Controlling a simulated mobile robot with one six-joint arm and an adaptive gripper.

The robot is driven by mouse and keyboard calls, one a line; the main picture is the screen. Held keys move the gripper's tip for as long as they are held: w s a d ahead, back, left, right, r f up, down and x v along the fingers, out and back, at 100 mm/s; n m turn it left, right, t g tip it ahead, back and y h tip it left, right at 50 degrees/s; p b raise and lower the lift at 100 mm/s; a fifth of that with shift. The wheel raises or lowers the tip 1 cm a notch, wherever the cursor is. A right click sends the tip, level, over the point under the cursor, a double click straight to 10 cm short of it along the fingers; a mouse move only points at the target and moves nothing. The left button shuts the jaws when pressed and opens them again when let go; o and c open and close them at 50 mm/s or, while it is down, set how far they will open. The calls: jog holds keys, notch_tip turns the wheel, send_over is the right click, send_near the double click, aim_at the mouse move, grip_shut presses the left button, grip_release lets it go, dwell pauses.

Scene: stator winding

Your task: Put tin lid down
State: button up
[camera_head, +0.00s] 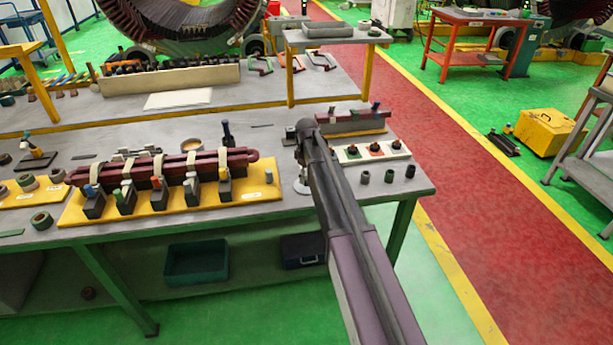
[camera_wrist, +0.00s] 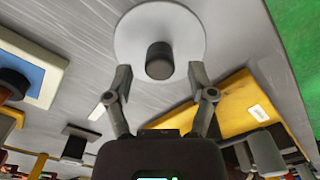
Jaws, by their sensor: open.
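The tin lid, a pale round disc with a dark knob (camera_wrist: 160,60), shows in the wrist view over the grey tabletop. My gripper (camera_wrist: 160,80) is open, with one finger on each side of the knob and a gap visible to both. In the head view my gripper (camera_head: 302,165) is low over the right part of the bench, and a small pale patch of the lid (camera_head: 301,187) shows just below it. My arm hides part of this spot. Whether the lid lies flat on the table is hard to tell.
A yellow board (camera_head: 262,194) with a dark red coil in several clamps is left of my gripper. A pale tray (camera_head: 352,155) with coloured squares and knobs is to the right, with small dark cylinders (camera_head: 388,176) nearby. A round tan container (camera_head: 192,145) stands behind the coil.

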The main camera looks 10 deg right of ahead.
notch_tip(320, 180, up, 11)
jog(key=p, duration=1)
jog(key=shift+s, duration=0.1)
dwell(0.6)
jog(key=s+m, duration=0.9)
jog(key=s, duration=2)
